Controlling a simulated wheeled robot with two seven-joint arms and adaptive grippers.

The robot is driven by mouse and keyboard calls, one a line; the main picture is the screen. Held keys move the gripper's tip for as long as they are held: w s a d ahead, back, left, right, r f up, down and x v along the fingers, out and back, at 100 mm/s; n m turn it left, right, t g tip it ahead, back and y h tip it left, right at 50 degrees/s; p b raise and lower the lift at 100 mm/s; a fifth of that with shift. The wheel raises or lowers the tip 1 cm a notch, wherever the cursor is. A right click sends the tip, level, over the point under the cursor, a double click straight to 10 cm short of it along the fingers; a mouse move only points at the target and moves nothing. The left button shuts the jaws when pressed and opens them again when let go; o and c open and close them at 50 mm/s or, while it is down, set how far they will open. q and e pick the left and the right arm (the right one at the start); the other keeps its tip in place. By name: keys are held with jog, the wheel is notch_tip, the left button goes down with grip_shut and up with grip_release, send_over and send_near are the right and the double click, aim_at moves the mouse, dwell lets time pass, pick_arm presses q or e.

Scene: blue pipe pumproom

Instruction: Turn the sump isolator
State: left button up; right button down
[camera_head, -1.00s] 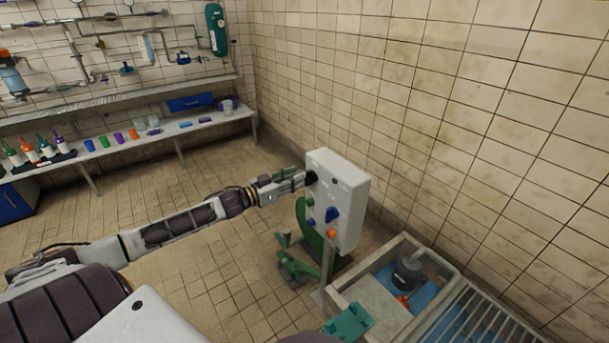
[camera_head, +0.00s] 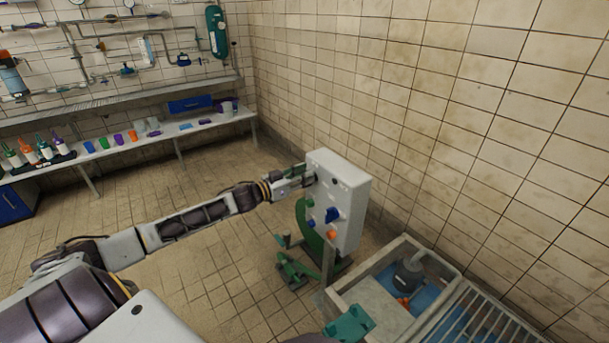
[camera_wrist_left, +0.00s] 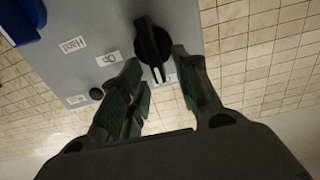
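A pale control box (camera_head: 345,190) stands on a post at the middle right of the head view. A black rotary knob (camera_wrist_left: 152,42) is on its face in the left wrist view, with a bar handle pointing down toward my gripper. My left gripper (camera_wrist_left: 157,72) has its green-padded fingers apart, one on each side of the handle's lower part. I cannot tell whether they touch it. In the head view the left gripper (camera_head: 298,178) is at the box's upper left, hiding part of that face.
Below are a blue knob (camera_head: 332,214) and an orange button (camera_head: 332,235). A sump basin (camera_head: 375,290) holding a dark pump (camera_head: 409,273) is at lower right. Green equipment (camera_head: 296,268) stands by the post. The tiled wall (camera_head: 440,110) is close behind the box.

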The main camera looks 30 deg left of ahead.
pick_arm(q)
jog(key=shift+w+d, duration=0.1)
jog(key=shift+w, duration=0.1)
jog(key=shift+c, duration=0.5)
grip_shut()
